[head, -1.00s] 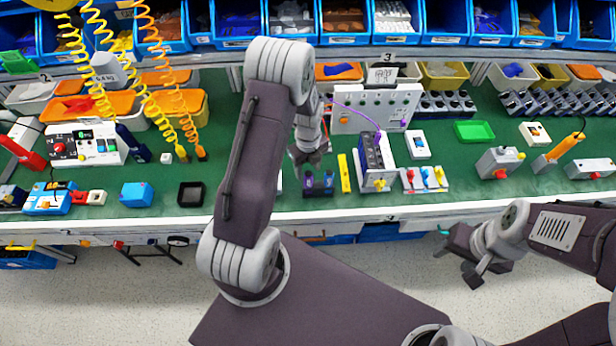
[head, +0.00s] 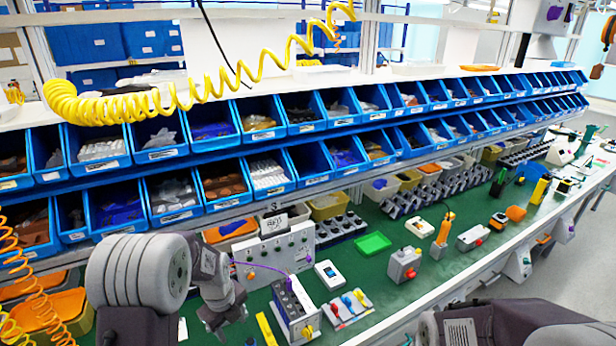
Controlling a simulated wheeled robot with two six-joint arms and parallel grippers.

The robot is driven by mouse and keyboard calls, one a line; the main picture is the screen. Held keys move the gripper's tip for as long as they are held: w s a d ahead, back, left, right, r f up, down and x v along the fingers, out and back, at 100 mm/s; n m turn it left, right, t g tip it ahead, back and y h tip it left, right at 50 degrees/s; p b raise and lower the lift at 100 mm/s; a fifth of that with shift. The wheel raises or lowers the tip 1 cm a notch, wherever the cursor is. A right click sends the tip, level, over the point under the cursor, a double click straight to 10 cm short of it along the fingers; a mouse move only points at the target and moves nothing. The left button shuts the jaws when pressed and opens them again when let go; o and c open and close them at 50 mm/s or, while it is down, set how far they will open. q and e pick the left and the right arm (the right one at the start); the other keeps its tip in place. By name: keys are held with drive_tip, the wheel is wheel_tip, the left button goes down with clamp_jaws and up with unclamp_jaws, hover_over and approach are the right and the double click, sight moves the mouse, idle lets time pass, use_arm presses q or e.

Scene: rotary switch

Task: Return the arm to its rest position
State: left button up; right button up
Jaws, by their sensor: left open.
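My left arm (head: 140,275) rises at the lower left and bends down over the green bench. Its gripper (head: 222,318) hangs near the bench's front, open, with nothing seen between its fingers. It is left of a yellow strip (head: 265,328) and a dark switch block with a yellow knob (head: 296,308). The fingertips are small and partly dark, so I cannot tell how high above the bench they are. My right arm (head: 530,325) shows only as dark links at the bottom right. Its gripper is out of the frame.
A white control panel (head: 275,258) stands behind the switch block. A board with coloured knobs (head: 347,308), a grey box with a red button (head: 404,265) and a green tray (head: 373,243) are to the right. Blue bins (head: 168,197) line the back. A yellow coiled hose (head: 200,100) hangs above.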

use_arm(q)
drive_tip(key=s+d+r+n, duration=0.1)
drive_tip(key=s+d+n, duration=0.1)
drive_tip(key=s+n, duration=0.5)
drive_tip(key=s+d+r+n, duration=0.2)
drive_tip(key=s+n, duration=0.5)
drive_tip(key=n, duration=1.1)
drive_tip(key=shift+s+d+b, duration=0.35)
drive_tip(key=shift+s+d, duration=0.05)
drive_tip(key=shift+d, duration=0.25)
